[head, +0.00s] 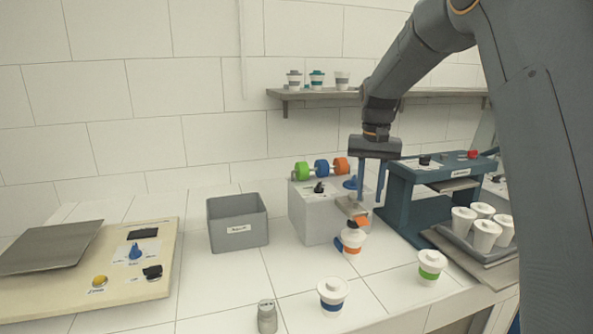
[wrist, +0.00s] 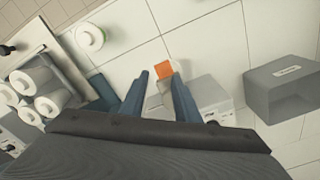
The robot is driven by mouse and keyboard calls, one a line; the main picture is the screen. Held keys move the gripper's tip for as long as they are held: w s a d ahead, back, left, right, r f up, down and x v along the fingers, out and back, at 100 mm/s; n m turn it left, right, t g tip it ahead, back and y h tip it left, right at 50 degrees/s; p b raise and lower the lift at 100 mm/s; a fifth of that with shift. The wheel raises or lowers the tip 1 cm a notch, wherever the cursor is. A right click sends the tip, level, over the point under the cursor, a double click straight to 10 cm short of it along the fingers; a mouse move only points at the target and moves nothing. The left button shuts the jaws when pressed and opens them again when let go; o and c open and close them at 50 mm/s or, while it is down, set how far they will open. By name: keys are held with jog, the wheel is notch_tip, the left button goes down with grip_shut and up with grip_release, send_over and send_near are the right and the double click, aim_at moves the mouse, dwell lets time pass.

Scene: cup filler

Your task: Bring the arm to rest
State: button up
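My gripper (head: 371,194) points down, in front of the light grey dispenser box (head: 312,218). Its two blue fingers are apart with nothing held between them. In the wrist view my gripper (wrist: 160,82) also shows open fingers. An orange square (wrist: 163,71) lies beyond the fingertips there. In the head view a white cup with an orange band (head: 353,241) stands below the fingers, at the front of the box. A beige spout part (head: 350,206) and an orange patch partly cover the cup's top.
A blue machine (head: 400,195) stands close on the right, beside a tray (head: 452,243) of white cups. Lidded cups with green (head: 432,267) and blue (head: 332,297) bands stand in front. A grey bin (head: 237,223) is left. A shelf (head: 330,92) hangs behind my arm.

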jog(key=s+f+n, duration=0.1)
jog(key=s+f, duration=0.3)
jog(key=s, duration=0.6)
jog(key=s+f+n, duration=0.1)
jog(key=s+f, duration=0.4)
jog(key=s, duration=0.5)
jog(key=s+f+n, duration=0.1)
jog(key=s+f, duration=0.3)
jog(key=s, duration=0.6)
jog(key=shift+f+t, duration=0.3)
jog(key=shift+t, duration=0.1)
jog(key=shift+c, duration=0.2)
